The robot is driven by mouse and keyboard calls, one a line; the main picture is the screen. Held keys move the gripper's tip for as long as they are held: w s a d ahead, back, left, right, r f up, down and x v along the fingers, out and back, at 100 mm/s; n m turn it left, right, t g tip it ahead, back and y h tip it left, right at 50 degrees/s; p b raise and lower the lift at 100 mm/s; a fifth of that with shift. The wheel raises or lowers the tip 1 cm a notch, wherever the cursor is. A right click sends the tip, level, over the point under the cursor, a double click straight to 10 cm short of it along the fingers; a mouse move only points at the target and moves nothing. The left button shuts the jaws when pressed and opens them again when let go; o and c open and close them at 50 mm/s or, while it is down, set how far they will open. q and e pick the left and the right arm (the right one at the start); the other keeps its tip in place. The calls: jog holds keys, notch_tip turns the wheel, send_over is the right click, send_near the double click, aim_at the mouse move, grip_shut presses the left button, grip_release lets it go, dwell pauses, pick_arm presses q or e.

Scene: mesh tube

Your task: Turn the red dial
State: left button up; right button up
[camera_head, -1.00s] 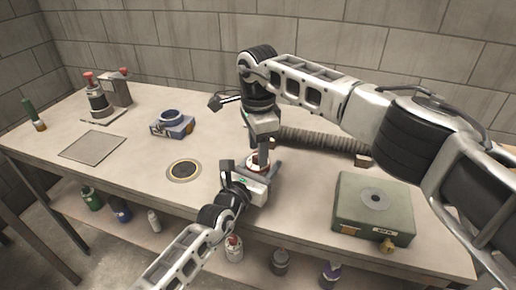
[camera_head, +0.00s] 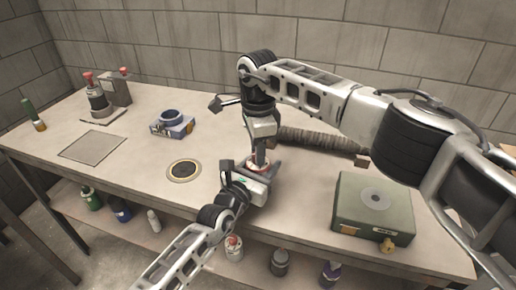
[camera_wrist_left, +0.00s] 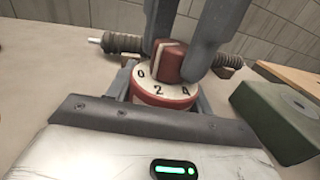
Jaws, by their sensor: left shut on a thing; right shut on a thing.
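The dial (camera_head: 260,167) is small and mostly covered by my grippers in the head view. In the left wrist view it has a red knob (camera_wrist_left: 171,62) with a pale line, above a white ring marked 0, 2 and 4 and a red base (camera_wrist_left: 162,96). My left gripper (camera_wrist_left: 162,90) is shut on the base, with a finger on each side. My right gripper (camera_head: 259,160) points down from above, shut on the red knob between its two grey fingers. The knob's far side is hidden.
A ribbed tube (camera_head: 315,140) lies behind the dial. A green box (camera_head: 374,207) stands to the right on the table. A blue-based device (camera_head: 172,123), a round pad (camera_head: 184,171) and a square plate (camera_head: 92,145) are to the left. Bottles stand on the shelf below.

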jog(key=m, duration=0.6)
dwell(0.3)
jog(key=shift+m, duration=0.3)
jog(key=o, duration=1)
jog(key=shift+r, duration=0.1)
notch_tip(320, 180, up, 12)
pick_arm(q)
jog(key=o, duration=1.1)
